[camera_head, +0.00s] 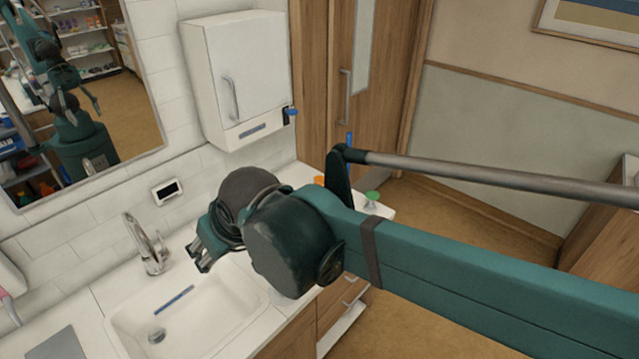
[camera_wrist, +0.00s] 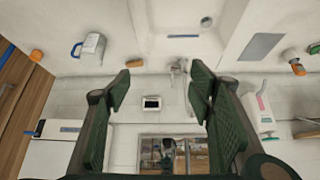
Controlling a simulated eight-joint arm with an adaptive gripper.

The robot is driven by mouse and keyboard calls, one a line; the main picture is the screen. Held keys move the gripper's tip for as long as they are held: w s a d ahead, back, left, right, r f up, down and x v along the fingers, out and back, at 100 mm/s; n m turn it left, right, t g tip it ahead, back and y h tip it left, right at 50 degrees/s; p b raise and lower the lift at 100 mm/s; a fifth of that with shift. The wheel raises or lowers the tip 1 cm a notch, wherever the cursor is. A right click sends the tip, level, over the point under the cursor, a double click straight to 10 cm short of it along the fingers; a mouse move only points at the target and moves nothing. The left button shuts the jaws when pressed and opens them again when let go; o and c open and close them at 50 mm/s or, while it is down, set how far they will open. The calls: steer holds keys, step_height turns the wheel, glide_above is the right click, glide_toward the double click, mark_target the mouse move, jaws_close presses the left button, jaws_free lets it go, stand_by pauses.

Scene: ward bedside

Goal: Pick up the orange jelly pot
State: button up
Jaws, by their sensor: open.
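A small orange object (camera_wrist: 36,55), which looks like the orange jelly pot, stands at the left of the wrist view on the white counter, near the wood doors. In the head view an orange bit (camera_head: 319,180) shows behind my arm, mostly hidden. My gripper (camera_head: 202,256) is over the sink, tilted down, well apart from that orange object. In the wrist view my gripper (camera_wrist: 162,84) has its two green fingers wide apart with nothing between them.
A white jug (camera_wrist: 92,47) with a blue handle stands near the orange object. Another orange item (camera_wrist: 291,55) is at the far right. The tap (camera_head: 150,250) rises behind the sink (camera_head: 240,285). A green item (camera_head: 372,197) sits at the counter's end.

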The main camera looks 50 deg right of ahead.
steer(key=w+d+r+m+g+h, duration=0.1)
steer(key=w+d+r+m+h, duration=0.15)
steer(key=w+d, duration=0.95)
steer(key=m+g+h+b, duration=0.1)
steer(key=m+g, duration=0.3)
steer(key=m, duration=0.6)
glide_above(319, 177)
steer(key=s+a, duration=0.1)
steer(key=a, duration=0.2)
step_height(319, 177, down, 27)
steer(key=shift+s, duration=0.2)
steer(key=shift+f, duration=0.1)
steer(key=shift+x, duration=1.25)
steer(key=shift+d+f, duration=0.1)
steer(key=shift+d, duration=0.05)
